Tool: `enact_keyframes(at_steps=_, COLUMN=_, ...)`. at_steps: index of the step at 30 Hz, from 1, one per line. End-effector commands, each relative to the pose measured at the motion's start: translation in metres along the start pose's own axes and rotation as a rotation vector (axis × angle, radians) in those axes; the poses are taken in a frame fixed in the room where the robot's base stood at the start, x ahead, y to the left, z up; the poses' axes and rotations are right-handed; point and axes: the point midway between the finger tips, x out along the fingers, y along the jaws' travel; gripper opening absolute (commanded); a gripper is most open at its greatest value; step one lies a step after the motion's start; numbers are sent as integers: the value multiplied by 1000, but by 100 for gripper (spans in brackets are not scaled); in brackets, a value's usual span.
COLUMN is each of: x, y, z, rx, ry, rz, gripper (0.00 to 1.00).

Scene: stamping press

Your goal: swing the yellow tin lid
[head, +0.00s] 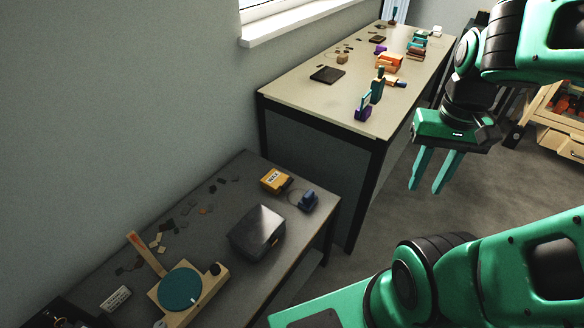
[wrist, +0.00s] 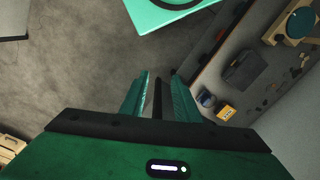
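The yellow tin (head: 275,180) with dark lettering sits on the low dark table, near its back edge by the wall. It also shows in the wrist view (wrist: 226,113), small and to the right of my fingers. Its lid appears closed, though it is too small to be sure. My gripper (head: 433,189) hangs over open floor to the right of both tables, fingers pointing down and apart, with nothing between them. In the wrist view my gripper (wrist: 160,76) shows its two fingers apart and empty, well away from the tin.
The dark table (head: 234,172) also holds a dark metal box (head: 257,232), a blue object (head: 307,201), a wooden device with a teal disc (head: 180,289) and scattered small pieces. A taller beige table (head: 330,98) with several items stands behind. The floor under my gripper is clear.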

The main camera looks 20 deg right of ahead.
Motion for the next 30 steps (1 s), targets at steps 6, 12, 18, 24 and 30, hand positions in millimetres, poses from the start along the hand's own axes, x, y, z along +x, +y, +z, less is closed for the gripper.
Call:
enact_keyframes(at_steps=6, x=0, y=0, z=0, rx=1, ry=0, rz=0, gripper=29)
enact_keyframes(at_steps=12, x=-3, y=4, z=7, rx=-1, ry=8, rz=-4, gripper=29)
enact_keyframes(at_steps=18, x=7, y=-5, z=-21, rx=-15, ry=37, rz=6, gripper=29)
enact_keyframes(at_steps=24, x=41, y=-41, z=-81, rx=-44, ry=95, rz=-10, gripper=29)
enact_keyframes(at_steps=30, x=87, y=-89, z=-133, rx=-57, ry=143, rz=-82, gripper=29)
